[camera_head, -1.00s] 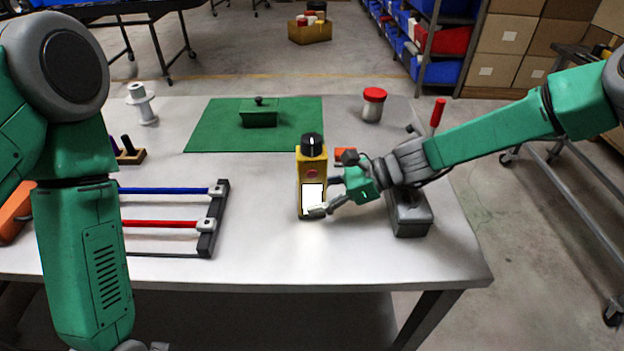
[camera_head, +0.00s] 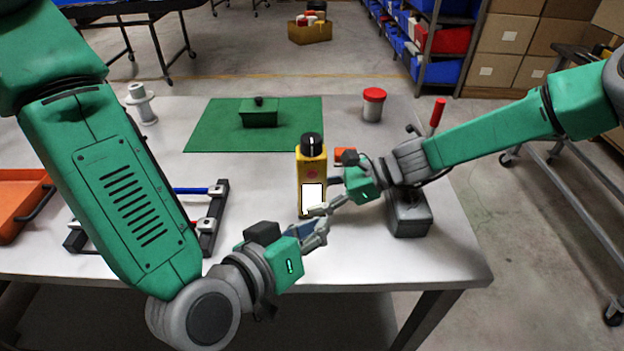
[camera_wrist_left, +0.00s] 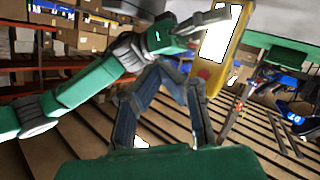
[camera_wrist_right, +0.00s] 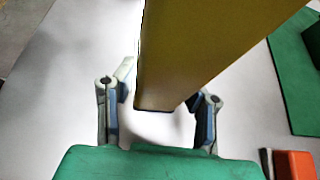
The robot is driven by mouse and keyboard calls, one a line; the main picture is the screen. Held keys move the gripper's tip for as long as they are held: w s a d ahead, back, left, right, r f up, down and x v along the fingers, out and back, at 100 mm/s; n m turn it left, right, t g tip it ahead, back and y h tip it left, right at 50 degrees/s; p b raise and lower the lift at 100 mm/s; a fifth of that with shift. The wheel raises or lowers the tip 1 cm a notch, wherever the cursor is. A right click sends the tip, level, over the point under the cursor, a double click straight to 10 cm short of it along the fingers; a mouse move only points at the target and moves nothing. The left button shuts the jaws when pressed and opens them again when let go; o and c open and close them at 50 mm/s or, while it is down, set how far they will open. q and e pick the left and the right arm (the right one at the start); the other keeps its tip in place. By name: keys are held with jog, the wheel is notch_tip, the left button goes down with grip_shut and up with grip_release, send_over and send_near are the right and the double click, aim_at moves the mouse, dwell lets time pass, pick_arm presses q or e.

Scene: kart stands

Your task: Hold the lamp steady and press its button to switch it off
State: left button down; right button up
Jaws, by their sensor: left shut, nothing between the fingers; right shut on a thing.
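The yellow lamp (camera_head: 320,166) stands upright on the table, with a black knob on top. Its white front panel (camera_head: 312,194) is bright, and the round reddish button (camera_head: 312,174) sits above that panel. My right gripper (camera_head: 327,198) is shut on the lamp low down, from the right; the lamp body (camera_wrist_right: 200,50) fills the upper middle of the right wrist view between its fingers. My left gripper (camera_head: 322,229) is shut and empty, in front of and below the lamp. In the left wrist view the lamp (camera_wrist_left: 232,40) is at upper right, beyond the fingertips.
A grey box (camera_head: 408,216) with a red-handled lever stands right of the lamp. An orange block (camera_head: 345,154) lies behind my right gripper. A green mat (camera_head: 215,130) with a green lidded box (camera_head: 260,117) and a red-capped jar (camera_head: 373,107) are farther back. A rack (camera_head: 212,225) and orange tray (camera_head: 18,195) are left.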

pick_arm(q)
send_near(324, 177)
jog(key=shift+s+d+x, duration=0.1)
jog(key=shift+s+x, duration=0.05)
jog(key=shift+x, duration=1.25)
jog(key=shift+s+d+x, duration=0.15)
jog(key=shift+x, duration=1.2)
pick_arm(e)
jog(key=shift+f, duration=0.1)
pick_arm(q)
jog(key=shift+w+f, duration=0.15)
jog(key=shift+f, duration=0.05)
jog(key=shift+w, duration=0.3)
jog(key=shift+w, duration=0.2)
jog(key=shift+s, duration=0.65)
jog(key=s, duration=0.6)
jog(key=shift+d, duration=0.2)
